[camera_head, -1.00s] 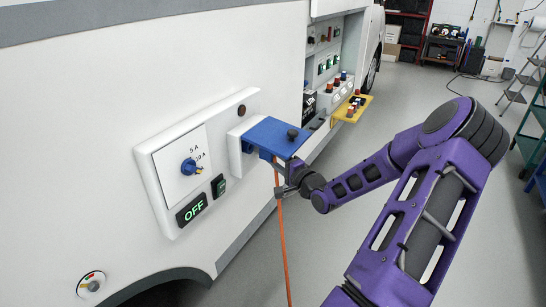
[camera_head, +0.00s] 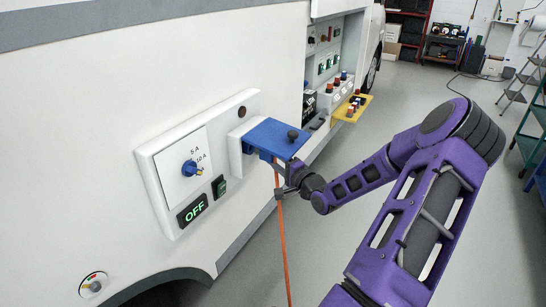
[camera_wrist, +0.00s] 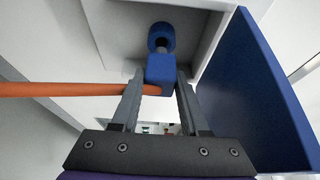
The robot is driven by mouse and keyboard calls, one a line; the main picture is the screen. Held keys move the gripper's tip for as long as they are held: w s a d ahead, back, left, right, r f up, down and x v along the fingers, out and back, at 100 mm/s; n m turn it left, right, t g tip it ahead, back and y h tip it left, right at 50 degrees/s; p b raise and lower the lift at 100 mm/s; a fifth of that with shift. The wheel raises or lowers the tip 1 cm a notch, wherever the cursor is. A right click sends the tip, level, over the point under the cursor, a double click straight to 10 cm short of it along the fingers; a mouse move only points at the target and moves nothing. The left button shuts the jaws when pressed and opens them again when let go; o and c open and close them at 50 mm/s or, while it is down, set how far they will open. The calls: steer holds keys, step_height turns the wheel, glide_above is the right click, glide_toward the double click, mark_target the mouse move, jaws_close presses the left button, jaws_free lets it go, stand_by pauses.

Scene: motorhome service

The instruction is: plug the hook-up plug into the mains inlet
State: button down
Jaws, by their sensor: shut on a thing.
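The hook-up plug (camera_wrist: 161,73) is a blue block with an orange cable (camera_wrist: 70,90), which also hangs down in the head view (camera_head: 282,240). My gripper (camera_wrist: 158,85) is shut on the plug; in the head view it sits under the raised blue flap (camera_head: 277,137). A round blue piece (camera_wrist: 161,36), apparently the mains inlet, lies straight ahead of the plug inside the white housing (camera_head: 235,150). A short grey neck bridges the two; I cannot tell how deep the plug sits. In the head view the flap hides the inlet and plug.
Left of the housing is a white panel with a blue dial (camera_head: 189,168), a display reading OFF (camera_head: 193,209) and a small switch (camera_head: 219,185). The flap (camera_wrist: 255,90) stands close to the gripper's right in the wrist view.

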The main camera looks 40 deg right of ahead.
steer(key=shift+w+a, duration=0.1)
steer(key=shift+w, duration=0.05)
steer(key=shift+w+a, duration=0.35)
steer(key=shift+w, duration=0.45)
steer(key=shift+w+a, duration=0.3)
steer(key=shift+w, duration=0.5)
steer(key=shift+c, duration=1.7)
jaws_free()
steer(key=s+p, duration=0.1)
steer(key=s, duration=1.6)
steer(key=shift+s, duration=0.2)
